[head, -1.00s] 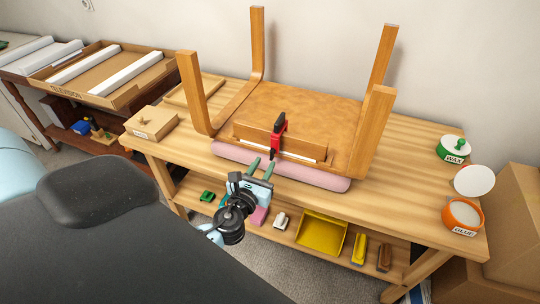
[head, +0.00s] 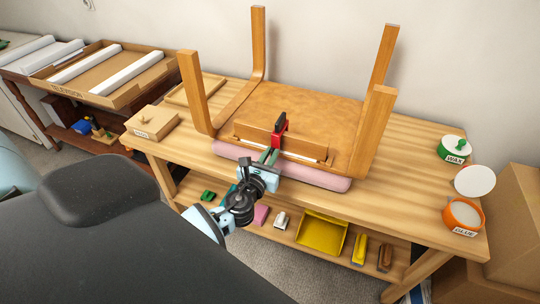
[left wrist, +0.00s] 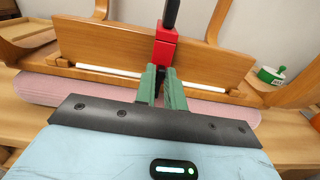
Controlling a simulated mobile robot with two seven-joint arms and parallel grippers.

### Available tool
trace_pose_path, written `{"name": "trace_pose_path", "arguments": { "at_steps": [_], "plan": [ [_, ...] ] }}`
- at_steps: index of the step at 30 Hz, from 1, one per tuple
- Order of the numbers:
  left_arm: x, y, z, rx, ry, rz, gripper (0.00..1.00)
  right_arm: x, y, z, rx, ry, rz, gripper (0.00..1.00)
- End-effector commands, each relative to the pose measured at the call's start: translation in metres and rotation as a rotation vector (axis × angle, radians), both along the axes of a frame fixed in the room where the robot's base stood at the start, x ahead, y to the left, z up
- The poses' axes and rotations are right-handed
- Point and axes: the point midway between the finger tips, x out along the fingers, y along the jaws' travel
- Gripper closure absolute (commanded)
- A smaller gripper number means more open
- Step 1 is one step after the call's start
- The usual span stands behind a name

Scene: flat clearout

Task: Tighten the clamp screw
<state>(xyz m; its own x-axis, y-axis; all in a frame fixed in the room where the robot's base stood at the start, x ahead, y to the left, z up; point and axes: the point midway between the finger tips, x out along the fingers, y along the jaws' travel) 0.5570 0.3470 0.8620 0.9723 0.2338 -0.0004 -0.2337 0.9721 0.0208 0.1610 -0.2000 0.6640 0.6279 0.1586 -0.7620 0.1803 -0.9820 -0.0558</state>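The red clamp (head: 279,133) with a black upper end sits on the wooden rail (head: 256,138) of the upturned chair. In the left wrist view the clamp (left wrist: 165,50) stands straight ahead, its lower part between my fingers. My left gripper (head: 269,157) has green fingers drawn close together at the clamp's lower end, which they mostly hide. They also show in the left wrist view (left wrist: 161,84), with only a narrow gap between them. The clamp's screw cannot be made out clearly behind the fingers. My right gripper is not in view.
The chair rests on a pink pad (head: 316,173) on the wooden workbench (head: 410,160). A wax tin (head: 453,149) and an open glue tin (head: 463,216) stand at right, a small box (head: 152,123) at left. The shelf below holds a yellow dustpan (head: 322,233).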

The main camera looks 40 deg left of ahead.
Motion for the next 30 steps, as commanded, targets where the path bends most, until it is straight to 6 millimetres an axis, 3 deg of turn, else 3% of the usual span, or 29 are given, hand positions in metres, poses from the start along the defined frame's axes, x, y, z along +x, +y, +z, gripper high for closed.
{"name": "trace_pose_path", "arguments": {
  "at_steps": [30],
  "plan": [
    [-0.0008, 0.0012, -0.0012, -0.129, -0.030, 0.000, 1.00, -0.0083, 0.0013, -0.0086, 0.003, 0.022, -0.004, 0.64]
  ]
}}
